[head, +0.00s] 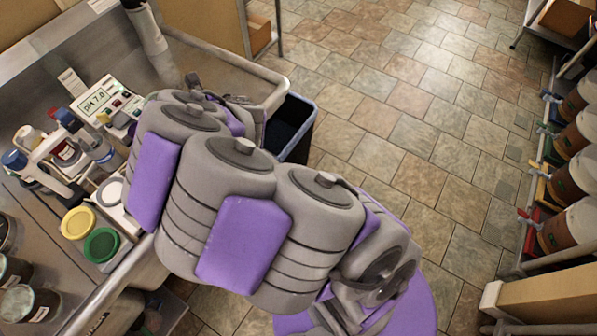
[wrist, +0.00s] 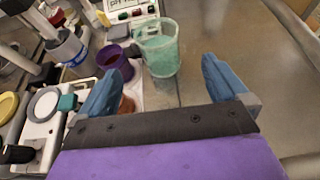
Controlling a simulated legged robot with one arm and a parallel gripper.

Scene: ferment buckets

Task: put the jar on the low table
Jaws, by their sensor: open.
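My gripper (wrist: 160,68) is open in the wrist view, with its two blue fingers wide apart and nothing between them. Beyond the fingertips a translucent green cup-like vessel (wrist: 157,45) stands upright on the metal counter, apart from the fingers. A purple cup (wrist: 113,62) stands to its left. Dark glass jars (head: 30,303) stand at the lower left of the counter in the head view. I cannot tell which vessel is the task's jar. My arm hides my gripper and part of the counter in the head view. I cannot make out a low table for certain.
The metal counter (head: 45,225) holds a pH meter (head: 98,100), bottles, a yellow lid (head: 78,222) and a green lid (head: 100,245). A dark bin (head: 290,125) stands at its end. Shelved buckets with taps (head: 575,180) line the right. The tiled floor (head: 400,110) between is clear.

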